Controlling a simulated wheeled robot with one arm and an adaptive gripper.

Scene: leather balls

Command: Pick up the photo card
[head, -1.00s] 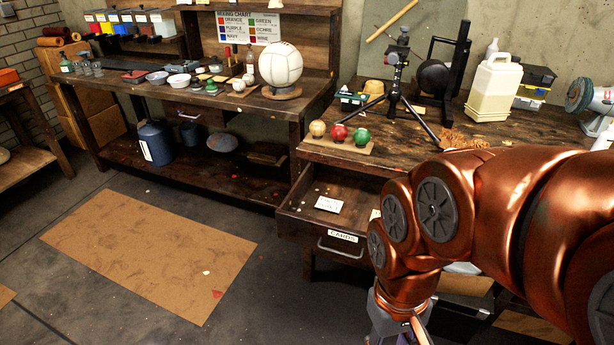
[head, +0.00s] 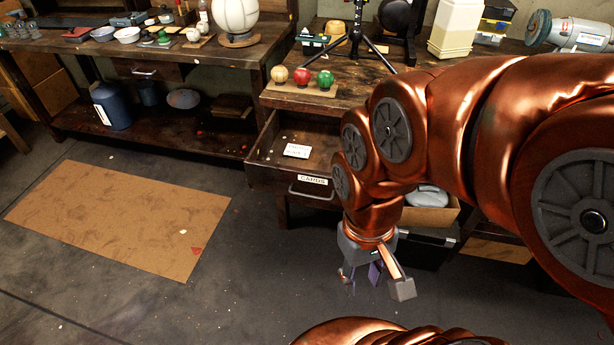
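An open drawer (head: 262,158) with a label reading "CARDS" (head: 313,180) juts from the right workbench. A white card (head: 297,151) with reddish writing lies flat inside it, toward the left. I cannot make out a picture on it, so I cannot tell whether it is the photo card. The right part of the drawer is hidden behind my arm. My gripper (head: 376,288) hangs pointing down over the floor, in front and to the right of the drawer. Its fingers are spread, with no card seen between them.
Red, green and tan balls (head: 302,77) sit on a small board at the bench edge above the drawer. A black tripod (head: 355,40) stands behind them. A box (head: 430,212) is under the bench. A brown mat (head: 120,215) lies on open floor at left.

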